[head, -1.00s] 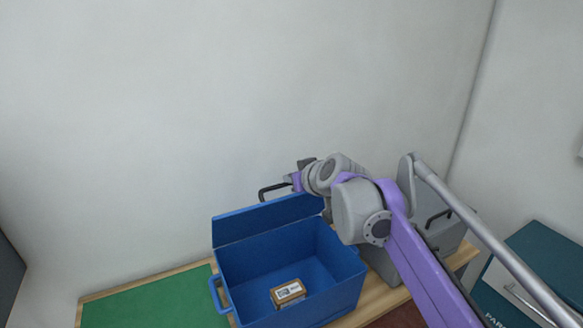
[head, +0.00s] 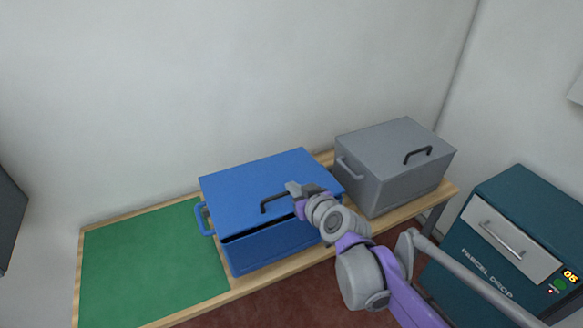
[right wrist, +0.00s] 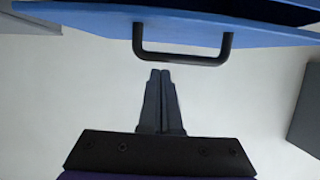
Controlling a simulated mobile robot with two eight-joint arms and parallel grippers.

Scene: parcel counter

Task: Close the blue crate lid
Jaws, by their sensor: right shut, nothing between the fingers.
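The blue crate (head: 268,250) stands on the wooden counter. Its blue lid (head: 250,185) is swung over the top and nearly down, with a dark gap along the front edge. A black handle (head: 275,203) is on the lid; it also shows in the right wrist view (right wrist: 182,58), with the lid's blue panel (right wrist: 90,20) behind it. My right gripper (head: 296,189) is at the lid's front right part, beside the handle. In the right wrist view its fingers (right wrist: 160,74) are together and empty, just short of the handle. The crate's inside is hidden. My left gripper is not in view.
A closed grey crate (head: 380,160) with a black handle stands to the right on the counter. A green mat (head: 150,265) covers the counter's left part and is clear. A teal parcel drop box (head: 530,230) stands at the far right.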

